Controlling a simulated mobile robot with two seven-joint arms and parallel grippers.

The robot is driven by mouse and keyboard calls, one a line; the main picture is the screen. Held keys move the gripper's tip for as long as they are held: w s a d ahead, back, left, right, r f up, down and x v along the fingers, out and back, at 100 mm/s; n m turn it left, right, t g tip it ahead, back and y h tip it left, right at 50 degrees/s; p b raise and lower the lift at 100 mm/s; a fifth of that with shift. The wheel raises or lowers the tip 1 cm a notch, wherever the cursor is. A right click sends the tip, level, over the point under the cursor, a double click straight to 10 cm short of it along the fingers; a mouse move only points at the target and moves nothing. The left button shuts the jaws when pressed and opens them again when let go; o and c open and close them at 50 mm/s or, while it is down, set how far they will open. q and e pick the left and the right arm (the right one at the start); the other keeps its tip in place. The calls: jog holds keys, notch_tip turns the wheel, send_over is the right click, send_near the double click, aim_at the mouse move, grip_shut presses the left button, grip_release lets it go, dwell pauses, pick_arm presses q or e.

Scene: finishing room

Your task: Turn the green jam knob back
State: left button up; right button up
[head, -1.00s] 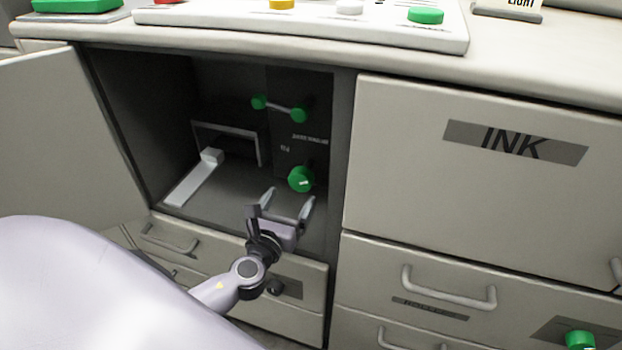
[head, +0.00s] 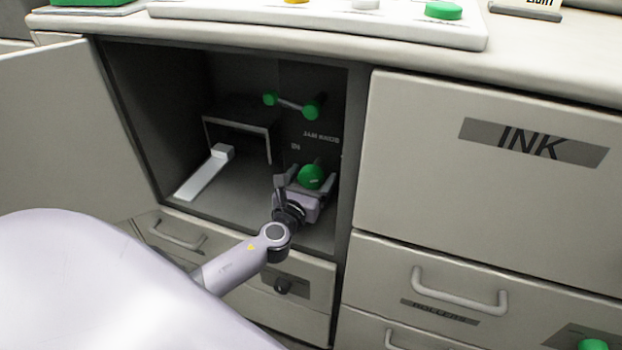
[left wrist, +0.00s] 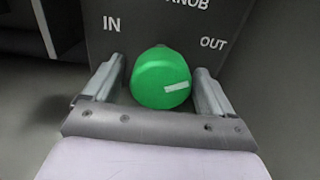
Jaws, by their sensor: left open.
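The green jam knob (head: 311,177) sits on the dark inner side panel of the open cabinet compartment. In the left wrist view the knob (left wrist: 161,78) is round with a white mark pointing right and slightly up, nearer the OUT label than the IN label. My left gripper (head: 306,180) is open, with one finger on each side of the knob. In the left wrist view the gripper (left wrist: 161,88) shows small gaps between its fingers and the knob. My right gripper is not in view.
A green-ended lever (head: 291,105) is above the knob on the same panel. A white lever (head: 205,172) and a grey frame (head: 237,135) stand left inside the compartment. The open door (head: 62,130) is at left. The INK panel (head: 480,170) is closed.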

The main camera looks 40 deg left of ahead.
pick_arm(q)
jog(key=shift+c, duration=0.3)
jog(key=c, duration=1)
jog(key=shift+o, duration=0.2)
